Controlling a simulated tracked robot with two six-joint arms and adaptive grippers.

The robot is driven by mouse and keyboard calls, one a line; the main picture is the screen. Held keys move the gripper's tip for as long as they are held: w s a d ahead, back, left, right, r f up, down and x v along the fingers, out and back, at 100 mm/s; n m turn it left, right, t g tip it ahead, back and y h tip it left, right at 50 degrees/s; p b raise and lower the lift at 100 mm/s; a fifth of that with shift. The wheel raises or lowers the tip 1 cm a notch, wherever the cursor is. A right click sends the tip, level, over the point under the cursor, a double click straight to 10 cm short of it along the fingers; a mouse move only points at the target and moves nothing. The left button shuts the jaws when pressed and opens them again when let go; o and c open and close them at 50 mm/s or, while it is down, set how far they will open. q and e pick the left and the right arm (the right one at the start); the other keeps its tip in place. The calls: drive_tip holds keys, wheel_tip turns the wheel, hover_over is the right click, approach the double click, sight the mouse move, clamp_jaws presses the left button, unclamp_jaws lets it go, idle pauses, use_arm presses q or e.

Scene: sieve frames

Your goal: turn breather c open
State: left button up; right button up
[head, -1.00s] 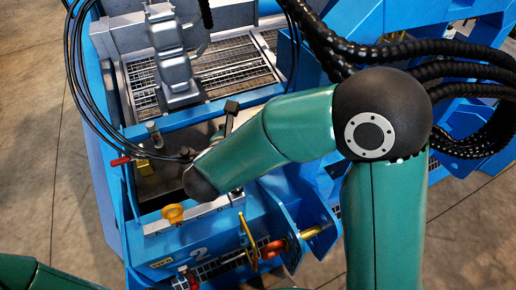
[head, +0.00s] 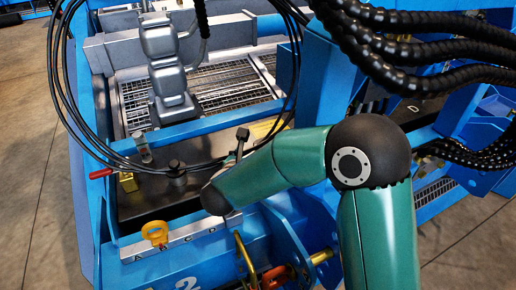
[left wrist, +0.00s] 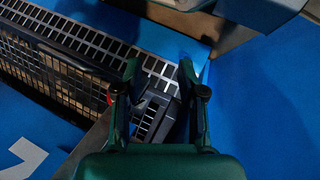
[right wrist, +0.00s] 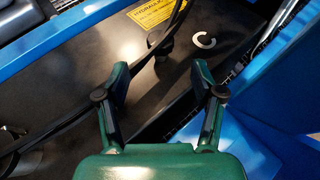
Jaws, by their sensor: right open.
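Low fittings stand on a dark plate (head: 150,197) in the blue frame: a black-capped one (head: 178,172), a grey one (head: 143,148) and a brass one (head: 127,182) beside a red handle. I cannot tell which is breather c. A strip (head: 190,238) in front carries small letters, partly behind an orange eyebolt. In the head view my right forearm hides its gripper. In the right wrist view my right gripper (right wrist: 160,84) is open and empty over the plate. A dark knob (right wrist: 160,42) lies beyond its fingertips. My left gripper (left wrist: 160,78) is open above a grating.
The orange eyebolt (head: 154,233) rises from the front beam. Black hoses (head: 75,110) loop over the plate's left side. A grey jointed block (head: 165,62) stands behind, by the mesh. A blue wall (right wrist: 270,110) stands right of my right gripper.

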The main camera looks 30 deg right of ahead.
sight(259, 145)
drive_tip(key=b+x, duration=0.1)
drive_tip(key=x, duration=0.8)
